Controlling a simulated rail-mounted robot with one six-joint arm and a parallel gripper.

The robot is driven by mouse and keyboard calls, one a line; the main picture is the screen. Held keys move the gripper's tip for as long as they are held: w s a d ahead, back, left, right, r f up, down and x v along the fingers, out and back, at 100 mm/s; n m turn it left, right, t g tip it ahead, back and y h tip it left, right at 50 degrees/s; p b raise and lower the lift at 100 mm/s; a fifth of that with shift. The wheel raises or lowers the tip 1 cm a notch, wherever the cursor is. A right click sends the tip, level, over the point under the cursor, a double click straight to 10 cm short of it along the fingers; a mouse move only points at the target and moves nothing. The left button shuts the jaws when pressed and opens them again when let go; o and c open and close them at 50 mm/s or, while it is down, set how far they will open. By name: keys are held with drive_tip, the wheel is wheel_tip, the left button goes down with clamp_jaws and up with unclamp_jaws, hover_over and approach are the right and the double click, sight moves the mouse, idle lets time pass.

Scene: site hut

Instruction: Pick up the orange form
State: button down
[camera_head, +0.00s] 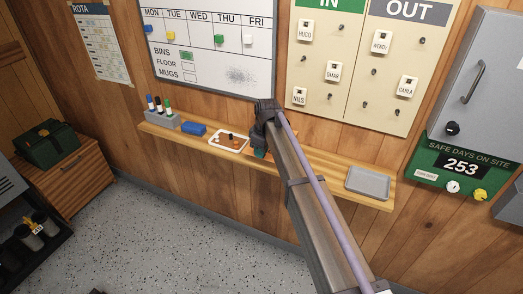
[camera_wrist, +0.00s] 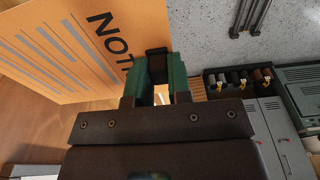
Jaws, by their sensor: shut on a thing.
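The orange form (camera_wrist: 55,50) fills the upper left of the wrist view. It is a flat sheet with printed lines and large dark letters, partly cut by the picture edge. My gripper (camera_wrist: 158,66), with green fingers, is shut on the form's right edge. In the head view my gripper (camera_head: 261,151) is low over the wall shelf (camera_head: 327,170), mostly behind my arm. The form is largely hidden there, and I cannot tell whether it touches the shelf.
The IN/OUT board (camera_head: 350,100) and whiteboard (camera_head: 207,75) hang above.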

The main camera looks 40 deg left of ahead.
drive_tip(key=s+d, duration=0.2)
drive_tip(key=s, duration=0.7)
drive_tip(key=s+d, duration=0.2)
drive_tip(key=s, duration=0.8)
drive_tip(key=shift+d+r, duration=0.15)
drive_tip(key=shift+r, duration=0.3)
